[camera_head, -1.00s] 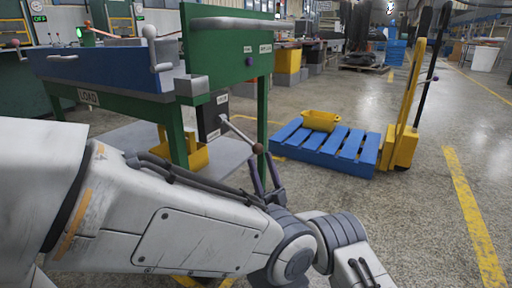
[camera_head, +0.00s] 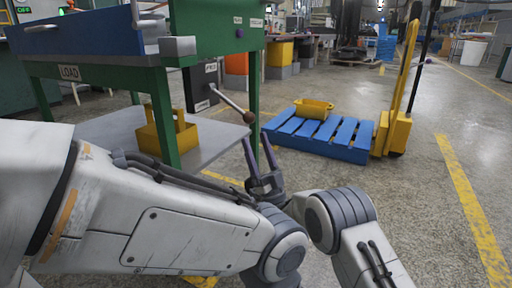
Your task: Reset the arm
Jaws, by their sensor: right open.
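My right gripper (camera_head: 257,140) shows beyond the grey joints of my white arm. Its two dark purple fingers point up and stand apart, with nothing seen between them. A metal lever with a brown ball knob (camera_head: 248,117) sticks out from a dark box (camera_head: 201,88) on the green machine. In the picture the knob is just above the fingertips, with a small gap; the depth between them is hard to judge. The gripper's base is partly hidden by my arm. My left gripper is not in view.
The green machine frame (camera_head: 252,98) with a LOAD label stands at the left, above a grey shelf with a yellow bin (camera_head: 165,136). A blue pallet (camera_head: 322,134) carries a yellow container (camera_head: 313,108), beside a yellow pallet jack (camera_head: 393,134).

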